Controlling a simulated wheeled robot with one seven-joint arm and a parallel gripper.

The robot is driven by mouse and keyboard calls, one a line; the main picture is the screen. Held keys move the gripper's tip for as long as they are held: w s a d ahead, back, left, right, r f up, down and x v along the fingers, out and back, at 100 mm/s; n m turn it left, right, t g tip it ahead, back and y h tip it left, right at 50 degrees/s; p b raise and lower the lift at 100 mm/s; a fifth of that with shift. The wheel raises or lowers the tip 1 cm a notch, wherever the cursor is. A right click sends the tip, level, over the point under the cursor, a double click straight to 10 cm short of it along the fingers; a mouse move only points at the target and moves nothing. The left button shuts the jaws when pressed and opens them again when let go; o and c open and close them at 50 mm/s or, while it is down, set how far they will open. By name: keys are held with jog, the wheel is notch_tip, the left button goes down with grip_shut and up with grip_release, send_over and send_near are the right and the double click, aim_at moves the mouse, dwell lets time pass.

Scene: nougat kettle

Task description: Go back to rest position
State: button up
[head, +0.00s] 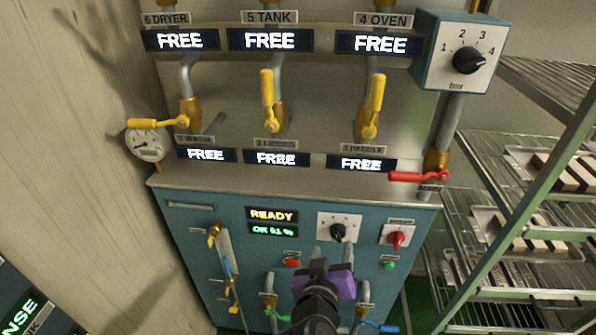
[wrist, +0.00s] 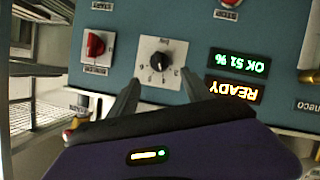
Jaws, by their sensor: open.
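My gripper (head: 331,262), purple and black, is in front of the lower part of the blue-green panel (head: 190,220), below the black rotary knob (head: 338,232) in the head view. In the wrist view its two dark fingers stand apart with nothing between them, so my gripper (wrist: 160,88) is open and empty. The black knob (wrist: 160,62) on its white plate shows just beyond the fingertips, apart from them as far as I can tell. The wrist view is upside down. My gripper and arm hide part of the lower panel in the head view.
A red switch (head: 396,239) and the READY display (head: 272,214) flank the knob. Pipes with yellow levers (head: 267,88) and a red lever (head: 420,176) stand out above. A metal rack (head: 480,240) with trays is at right, a wooden wall (head: 70,150) at left.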

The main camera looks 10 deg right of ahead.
jog(key=w+a+r+n+t+y, duration=0.2)
jog(key=a+r, duration=0.1)
jog(key=a, duration=0.1)
jog(key=s+a+n+t+y, duration=0.25)
jog(key=s+y, duration=0.35)
jog(key=s, duration=0.3)
jog(key=s+d+m, duration=0.1)
jog(key=s+d, duration=0.2)
jog(key=s, duration=0.7)
jog(key=s+d+m+g+h, duration=0.1)
jog(key=s+d, duration=0.3)
jog(key=s, duration=0.6)
jog(key=s+d+m+g, duration=0.1)
jog(key=s+d+m, duration=0.1)
jog(key=s, duration=0.8)
jog(key=shift+s+d+f+h, duration=0.3)
jog(key=shift+d+h, duration=0.1)
jog(key=shift+d, duration=0.4)
